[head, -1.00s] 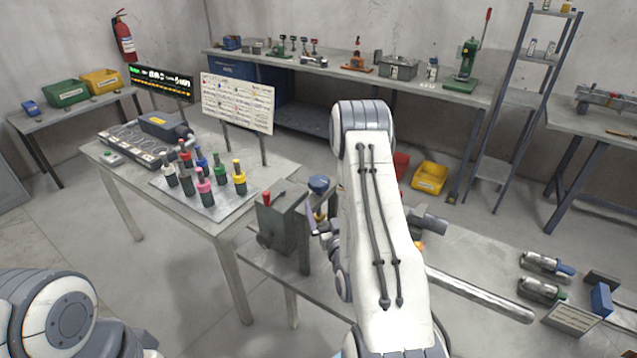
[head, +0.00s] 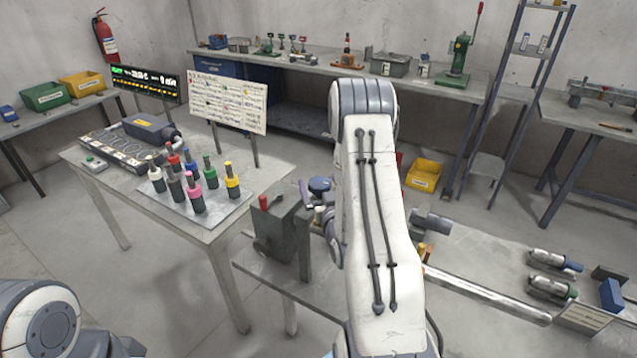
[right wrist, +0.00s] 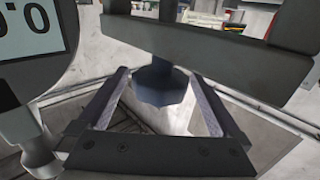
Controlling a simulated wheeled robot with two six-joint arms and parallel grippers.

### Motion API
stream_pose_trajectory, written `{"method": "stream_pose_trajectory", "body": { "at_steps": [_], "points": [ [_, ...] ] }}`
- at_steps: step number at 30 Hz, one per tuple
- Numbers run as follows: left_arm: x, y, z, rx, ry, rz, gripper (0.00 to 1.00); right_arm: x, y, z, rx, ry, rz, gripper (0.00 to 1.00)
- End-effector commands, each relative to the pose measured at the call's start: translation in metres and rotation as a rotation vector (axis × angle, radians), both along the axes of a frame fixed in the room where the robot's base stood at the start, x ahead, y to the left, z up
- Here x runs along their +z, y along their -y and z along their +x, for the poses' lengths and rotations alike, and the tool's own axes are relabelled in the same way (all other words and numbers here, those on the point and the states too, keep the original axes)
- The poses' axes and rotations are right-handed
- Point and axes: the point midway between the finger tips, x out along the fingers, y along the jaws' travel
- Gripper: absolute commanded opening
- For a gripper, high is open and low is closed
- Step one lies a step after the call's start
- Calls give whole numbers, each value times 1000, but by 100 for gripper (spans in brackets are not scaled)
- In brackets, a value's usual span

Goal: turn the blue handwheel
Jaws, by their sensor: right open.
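The blue handwheel (head: 320,185) is a small dark blue knob beside the grey block on the low bench, just left of my right arm in the head view. In the right wrist view the handwheel (right wrist: 160,86) shows as a dark, many-sided knob between the fingers. My right gripper (right wrist: 158,78) is open, with one finger on each side of the handwheel and visible gaps beside it. In the head view my right forearm hides most of this gripper. My left arm shows at the lower left, but its gripper is out of view.
A grey block with a red knob (head: 263,202) stands left of the handwheel. A table (head: 125,185) with several coloured-top bottles is farther left. A long metal tube (head: 490,297) lies on the low bench at right.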

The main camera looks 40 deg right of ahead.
Motion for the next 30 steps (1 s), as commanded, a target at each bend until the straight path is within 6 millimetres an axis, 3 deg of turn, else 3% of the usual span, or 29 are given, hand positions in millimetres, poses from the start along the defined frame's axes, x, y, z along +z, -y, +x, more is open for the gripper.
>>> {"method": "stream_pose_trajectory", "body": {
  "at_steps": [3,9,10,20,30],
  "points": [
    [0,0,0,0,0,0,100,0,0,0,0,0,0,100],
    [0,0,0,0,0,0,100,0,0,0,0,0,0,24],
    [0,0,0,0,0,0,100,0,0,0,0,0,0,18],
    [-7,0,0,0,0,0,100,-1,-1,0,-45,1,0,18],
    [-31,0,0,-1,0,0,100,-3,-3,1,-273,4,-1,18]
  ]
}}
